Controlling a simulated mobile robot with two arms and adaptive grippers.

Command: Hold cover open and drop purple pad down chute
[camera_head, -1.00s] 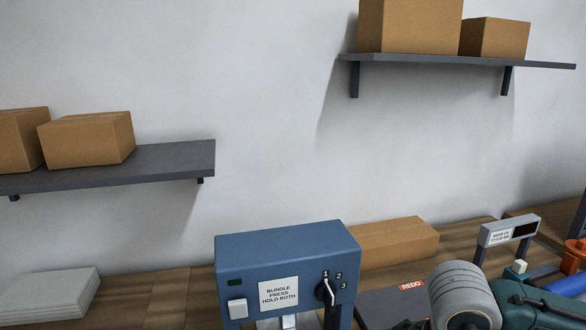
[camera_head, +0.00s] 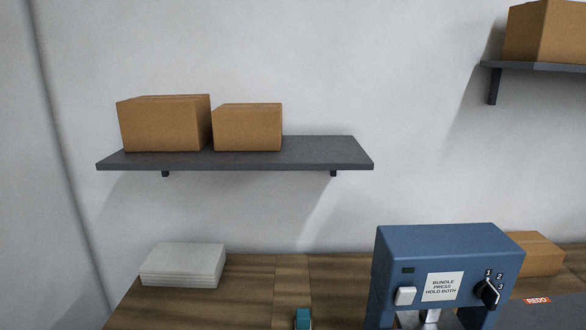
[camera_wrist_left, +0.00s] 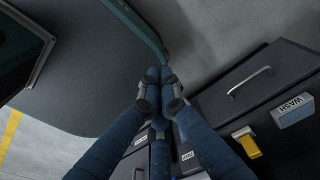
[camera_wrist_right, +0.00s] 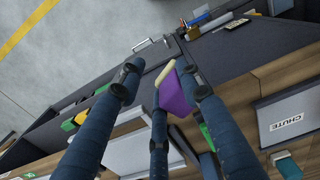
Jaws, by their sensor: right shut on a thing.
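The purple pad (camera_wrist_right: 175,92) with a cream edge shows in the right wrist view, among the fingers of my right gripper (camera_wrist_right: 160,80), which is shut on it. Fingers hide part of the pad. The chute cover (camera_wrist_right: 262,112), a pale panel labelled CHUTE, lies at the right of that view, apart from the pad; it looks closed. A teal block (camera_wrist_right: 287,165) sits at its lower edge. In the left wrist view my left gripper (camera_wrist_left: 160,75) has its fingertips together with nothing visible between them. Neither gripper shows in the head view.
The blue bundle press (camera_head: 450,262) stands on the wooden bench (camera_head: 255,272). A grey stack (camera_head: 183,266) lies left of it, and a teal piece (camera_head: 303,318) shows at the bottom. In the left wrist view, a dark drawer unit (camera_wrist_left: 240,110) is close to my left gripper.

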